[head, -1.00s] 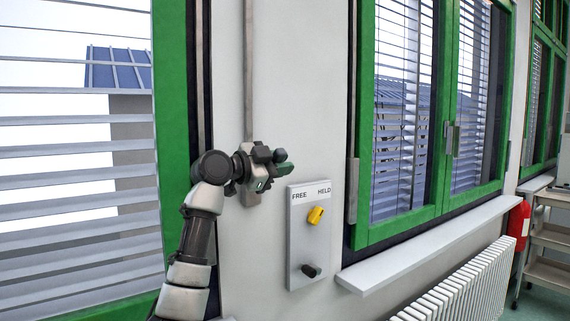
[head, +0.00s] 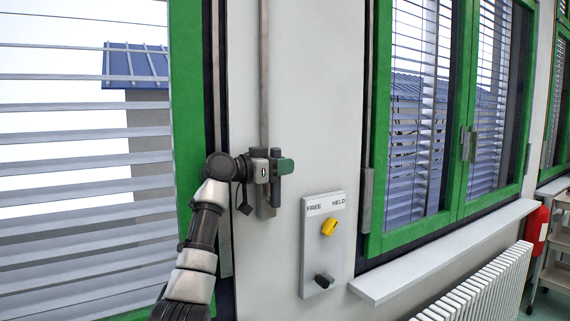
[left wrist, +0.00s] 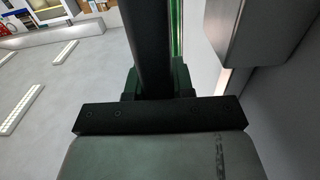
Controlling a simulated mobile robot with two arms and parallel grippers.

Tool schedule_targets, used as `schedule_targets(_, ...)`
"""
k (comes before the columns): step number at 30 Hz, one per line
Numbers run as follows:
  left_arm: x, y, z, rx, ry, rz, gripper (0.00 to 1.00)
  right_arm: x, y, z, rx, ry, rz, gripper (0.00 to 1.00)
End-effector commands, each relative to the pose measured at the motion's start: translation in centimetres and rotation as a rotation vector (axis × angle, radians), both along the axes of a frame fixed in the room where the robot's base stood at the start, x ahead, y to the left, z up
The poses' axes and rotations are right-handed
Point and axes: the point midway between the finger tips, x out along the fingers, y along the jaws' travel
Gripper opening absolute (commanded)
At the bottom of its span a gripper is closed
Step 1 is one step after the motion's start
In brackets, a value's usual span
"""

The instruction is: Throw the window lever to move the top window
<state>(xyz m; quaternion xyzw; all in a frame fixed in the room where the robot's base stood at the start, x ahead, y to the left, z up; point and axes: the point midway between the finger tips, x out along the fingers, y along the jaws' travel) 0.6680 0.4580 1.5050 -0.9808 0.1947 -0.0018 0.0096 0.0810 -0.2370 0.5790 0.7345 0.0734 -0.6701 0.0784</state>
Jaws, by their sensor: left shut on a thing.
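The window lever (head: 276,185) has a dark upright bar, on a grey fitting low on a vertical rod that runs up the wall between the two windows. My left gripper (head: 281,167), with green fingers, is shut on this bar. In the left wrist view the dark bar (left wrist: 150,45) stands between the two fingers, close to the palm. The fingers hide part of the lever. The top window is out of view above. My right gripper is not in view.
A wall panel (head: 313,270) marked FREE and HELD has a yellow knob (head: 329,227) and a black knob (head: 323,281), just below right of my gripper. A window sill (head: 440,255), a radiator (head: 480,290) and a red extinguisher (head: 536,228) are to the right.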

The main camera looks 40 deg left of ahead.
Motion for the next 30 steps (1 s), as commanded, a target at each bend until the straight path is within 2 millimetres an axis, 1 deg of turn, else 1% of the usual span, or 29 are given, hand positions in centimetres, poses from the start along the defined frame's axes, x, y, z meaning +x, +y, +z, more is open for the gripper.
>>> schedule_targets(6, 0.15, 0.26, -0.15, -0.033, 0.016, -0.002, 0.0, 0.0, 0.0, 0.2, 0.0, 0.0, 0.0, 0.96)
schedule_targets(17, 0.17, 0.3, -0.17, -0.04, 0.018, -0.002, 0.0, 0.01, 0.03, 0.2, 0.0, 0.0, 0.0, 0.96)
schedule_targets(18, 0.17, 0.3, -0.17, -0.039, 0.017, -0.002, 0.27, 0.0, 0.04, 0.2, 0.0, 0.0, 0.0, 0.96)
schedule_targets(22, 0.15, 0.3, -0.14, -0.037, 0.016, -0.001, 0.47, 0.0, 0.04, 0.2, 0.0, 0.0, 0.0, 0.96)
schedule_targets(23, 0.15, 0.3, -0.12, -0.037, 0.016, -0.001, 0.49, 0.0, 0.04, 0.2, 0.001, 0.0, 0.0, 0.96)
schedule_targets(30, 0.1, 0.3, -0.08, -0.033, 0.014, -0.001, 0.49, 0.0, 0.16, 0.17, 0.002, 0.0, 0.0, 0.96)
